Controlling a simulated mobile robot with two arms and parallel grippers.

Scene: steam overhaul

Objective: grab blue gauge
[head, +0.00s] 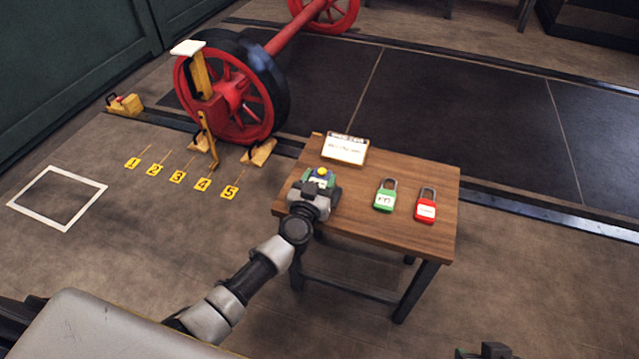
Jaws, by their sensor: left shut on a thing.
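My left gripper (322,187) is over the left end of the small wooden table (400,222). It is shut on a small blue thing with a yellow top, which I take to be the blue gauge (320,174). The gripper hides much of the gauge, and I cannot tell whether it still touches the tabletop. My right gripper (485,352) shows only in part at the bottom edge, and its jaws cannot be made out.
A green padlock (385,199) and a red padlock (426,210) lie on the table's right half. A red-wheeled axle (238,97) is behind. Several yellow number markers (178,177) and a white floor frame (97,185) lie left.

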